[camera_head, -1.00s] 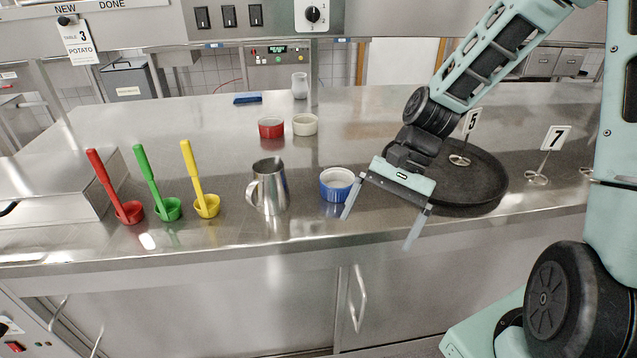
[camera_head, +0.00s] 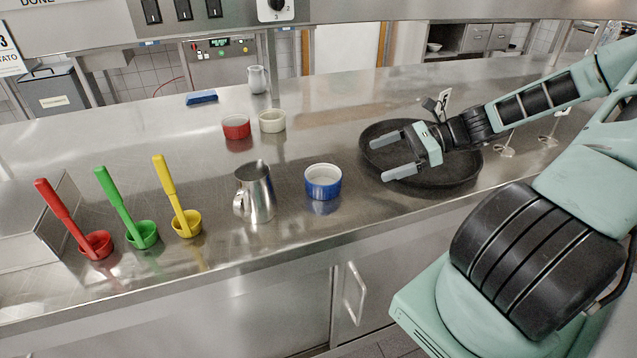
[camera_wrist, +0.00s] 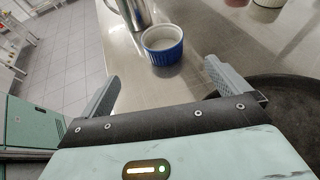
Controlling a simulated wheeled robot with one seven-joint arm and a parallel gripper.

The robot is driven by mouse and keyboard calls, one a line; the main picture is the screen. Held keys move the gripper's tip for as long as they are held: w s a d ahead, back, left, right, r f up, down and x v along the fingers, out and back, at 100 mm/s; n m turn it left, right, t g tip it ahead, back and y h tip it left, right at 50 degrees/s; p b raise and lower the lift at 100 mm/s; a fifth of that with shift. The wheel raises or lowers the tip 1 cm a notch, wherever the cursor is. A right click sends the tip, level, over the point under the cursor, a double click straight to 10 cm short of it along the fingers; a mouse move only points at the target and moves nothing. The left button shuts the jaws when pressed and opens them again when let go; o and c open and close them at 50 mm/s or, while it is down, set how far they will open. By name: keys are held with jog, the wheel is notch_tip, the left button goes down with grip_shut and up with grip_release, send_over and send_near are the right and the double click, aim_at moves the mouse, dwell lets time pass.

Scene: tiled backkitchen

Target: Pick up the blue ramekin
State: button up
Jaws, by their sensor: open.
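The blue ramekin (camera_head: 322,184) has a white inside and stands upright on the steel counter, just right of the metal jug. It also shows in the wrist view (camera_wrist: 162,46), ahead of my fingers and between their lines. My gripper (camera_head: 387,154) is open and empty, its fingers pointing left toward the ramekin from over the black round tray. A clear gap lies between the fingertips and the ramekin. In the wrist view both fingers of my gripper (camera_wrist: 160,80) are spread wide apart.
A metal jug (camera_head: 255,193) stands close left of the ramekin. The black tray (camera_head: 455,178) lies under my gripper. Red (camera_head: 236,127) and cream (camera_head: 272,121) ramekins stand farther back. Red, green and yellow scoops stand at left. The counter's front edge (camera_head: 330,238) is near.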

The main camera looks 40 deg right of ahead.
aim_at(323, 176)
jog(key=p+x, duration=0.1)
jog(key=x, duration=0.9)
jog(key=shift+w+r+p+x, duration=0.1)
jog(key=shift+p+x, duration=0.2)
jog(key=shift+x, duration=1.05)
jog(key=shift+w+r+p+x, duration=0.15)
jog(key=shift+p+x, duration=0.1)
jog(key=shift+x, duration=1.1)
jog(key=shift+c, duration=0.3)
jog(key=c, duration=1)
